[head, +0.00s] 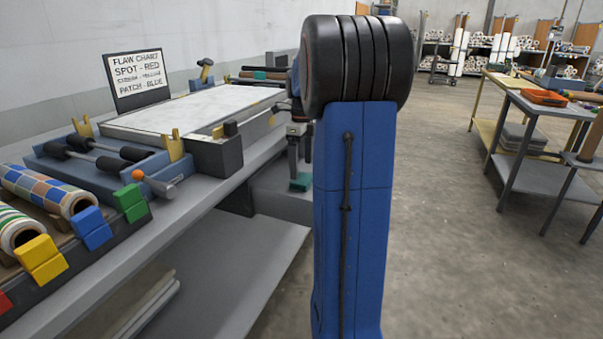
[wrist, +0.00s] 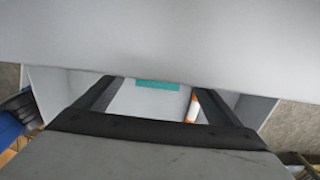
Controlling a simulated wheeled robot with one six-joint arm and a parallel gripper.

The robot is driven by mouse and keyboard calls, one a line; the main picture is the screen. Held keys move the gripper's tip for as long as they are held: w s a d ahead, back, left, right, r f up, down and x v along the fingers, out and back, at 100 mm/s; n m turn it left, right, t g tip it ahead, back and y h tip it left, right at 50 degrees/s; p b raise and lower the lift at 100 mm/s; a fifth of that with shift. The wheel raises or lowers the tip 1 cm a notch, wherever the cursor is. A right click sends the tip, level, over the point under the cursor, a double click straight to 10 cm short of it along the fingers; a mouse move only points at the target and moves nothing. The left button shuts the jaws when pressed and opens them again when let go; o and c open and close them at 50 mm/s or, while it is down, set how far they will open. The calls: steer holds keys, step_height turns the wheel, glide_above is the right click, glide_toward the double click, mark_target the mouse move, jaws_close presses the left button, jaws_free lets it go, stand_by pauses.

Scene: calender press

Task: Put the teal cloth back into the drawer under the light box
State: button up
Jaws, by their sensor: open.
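The teal cloth (head: 301,182) shows small at the open drawer (head: 282,205), below the bench with the white-topped light box (head: 190,108). In the wrist view the teal cloth (wrist: 157,85) is a strip on the pale drawer floor (wrist: 142,104), partly hidden by a grey surface above it. My gripper (head: 300,160) points down just above the cloth, with its fingers apart and nothing between them. In the wrist view its two dark fingers (wrist: 160,88) reach over the drawer, with the cloth beyond and between them. My arm hides part of the drawer.
An orange-and-white stick (wrist: 192,106) lies in the drawer beside one finger. The grey bench surface (wrist: 160,35) overhangs close ahead. A flaw chart sign (head: 139,75) and rollers (head: 110,152) are on the bench.

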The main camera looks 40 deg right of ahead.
mark_target(302, 178)
step_height(302, 178, up, 8)
steer(key=shift+f, duration=0.15)
steer(key=shift+s, duration=0.1)
stand_by(0.6)
